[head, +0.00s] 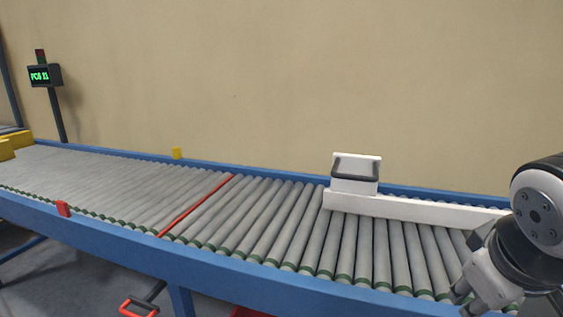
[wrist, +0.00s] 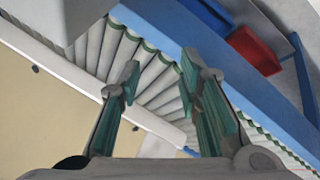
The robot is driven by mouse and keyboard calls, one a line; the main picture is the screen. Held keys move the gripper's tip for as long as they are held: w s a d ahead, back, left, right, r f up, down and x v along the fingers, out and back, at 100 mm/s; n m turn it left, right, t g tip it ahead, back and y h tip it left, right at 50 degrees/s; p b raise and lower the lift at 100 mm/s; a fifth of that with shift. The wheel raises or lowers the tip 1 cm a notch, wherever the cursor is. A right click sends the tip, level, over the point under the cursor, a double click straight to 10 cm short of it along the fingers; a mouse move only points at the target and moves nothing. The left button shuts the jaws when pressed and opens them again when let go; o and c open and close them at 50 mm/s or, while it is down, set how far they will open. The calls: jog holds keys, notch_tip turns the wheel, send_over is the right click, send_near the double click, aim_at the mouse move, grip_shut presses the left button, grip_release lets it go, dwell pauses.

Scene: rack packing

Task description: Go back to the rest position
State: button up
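My gripper (wrist: 160,75) shows in the wrist view with its two green-lined fingers apart and nothing between them. It is above the rollers of the conveyor (head: 300,215). In the head view my gripper (head: 485,288) is at the lower right, over the near side of the conveyor, with its fingertips partly cut off by the frame edge. No held object shows in either view.
A white block with dark handles (head: 356,167) stands by a long white bar (head: 420,207) on the conveyor. A red stripe (head: 197,205) crosses the rollers. A red bin (wrist: 254,50) is below the blue rail. Yellow boxes (head: 16,140) are far left. Mid-conveyor is clear.

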jog(key=s+a+f+m+g+y, duration=0.1)
jog(key=s+a+m+g+y, duration=0.2)
jog(key=s, duration=0.5)
jog(key=s+a+g, duration=0.2)
jog(key=s+a, duration=0.4)
jog(key=s, duration=0.2)
notch_tip(320, 180, up, 30)
jog(key=d+t+p, duration=0.1)
jog(key=t+p, duration=0.2)
jog(key=p, duration=2.5)
jog(key=shift+w+d+t+p, duration=0.15)
jog(key=shift+t+p, duration=0.25)
